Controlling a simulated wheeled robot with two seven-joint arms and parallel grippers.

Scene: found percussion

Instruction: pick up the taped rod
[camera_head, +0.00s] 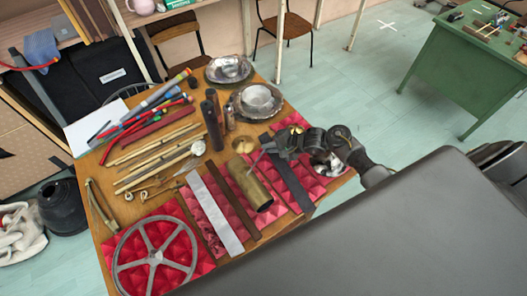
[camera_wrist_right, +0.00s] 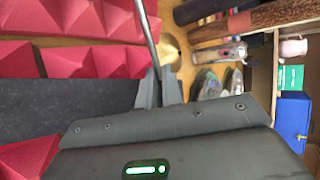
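My right gripper (camera_head: 268,147) is above the right part of the wooden table, reaching in from the right. In the right wrist view its two fingers (camera_wrist_right: 160,88) are close together around the lower end of a thin grey rod (camera_wrist_right: 149,36). The thin rod (camera_head: 257,161) also shows in the head view, slanting down from the fingertips near the brass tube (camera_head: 249,184). I cannot make out tape on it; its gripped end is hidden between the fingers. My left gripper is not in view.
Red pyramid foam (camera_head: 208,206), flat bars and a spoked wheel (camera_head: 155,256) cover the table front. Wooden sticks (camera_head: 157,148) and coloured rods lie at left. Metal bowls (camera_head: 257,99) and dark cylinders (camera_head: 212,125) stand behind the gripper. A green table (camera_head: 455,75) is farther right.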

